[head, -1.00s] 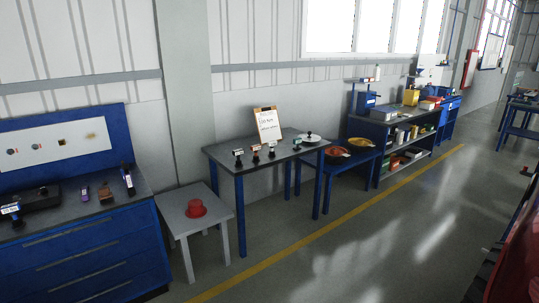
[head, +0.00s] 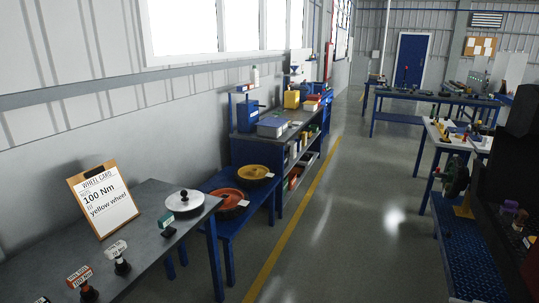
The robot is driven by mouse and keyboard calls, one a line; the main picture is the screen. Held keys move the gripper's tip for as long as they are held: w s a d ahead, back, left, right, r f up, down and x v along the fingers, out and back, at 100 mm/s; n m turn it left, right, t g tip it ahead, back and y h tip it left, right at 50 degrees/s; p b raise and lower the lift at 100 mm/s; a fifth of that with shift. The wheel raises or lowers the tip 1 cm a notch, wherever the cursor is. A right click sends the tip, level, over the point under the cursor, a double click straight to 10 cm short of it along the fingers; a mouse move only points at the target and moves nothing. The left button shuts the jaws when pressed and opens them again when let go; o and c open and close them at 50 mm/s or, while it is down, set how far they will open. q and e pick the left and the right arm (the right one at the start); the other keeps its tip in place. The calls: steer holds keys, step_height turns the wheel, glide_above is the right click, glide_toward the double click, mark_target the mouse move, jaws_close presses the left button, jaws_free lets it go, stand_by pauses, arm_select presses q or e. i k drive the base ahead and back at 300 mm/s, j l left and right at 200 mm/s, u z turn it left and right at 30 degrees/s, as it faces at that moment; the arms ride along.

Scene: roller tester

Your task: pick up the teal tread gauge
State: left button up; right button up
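I cannot make out a teal tread gauge for certain in the head view. A small dark green item (head: 167,222) stands on the near grey table (head: 150,252), beside the white wheel-like disc (head: 185,200); it is too small to identify. Small purple and pale items (head: 508,208) sit on a dark surface at the right edge, also too small to name. Neither of my grippers is in view.
A wheel card (head: 103,200) reading "100 Nm yellow wheel" leans on the near table by several knobbed tools (head: 122,264). A low blue table (head: 240,205) holds orange and yellow discs. Grey floor (head: 345,215) lies open right of the yellow line.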

mark_target(163, 223)
steer(key=i, duration=0.65)
steer(key=i+l+u, duration=0.1)
steer(key=i, duration=0.6)
steer(key=i+l, duration=0.15)
steer(key=i, duration=0.5)
steer(key=u, duration=1.6)
steer(key=i+l+z, duration=0.1)
steer(key=l+z, duration=0.2)
steer(key=i+l+z, duration=0.1)
steer(key=l+z, duration=0.2)
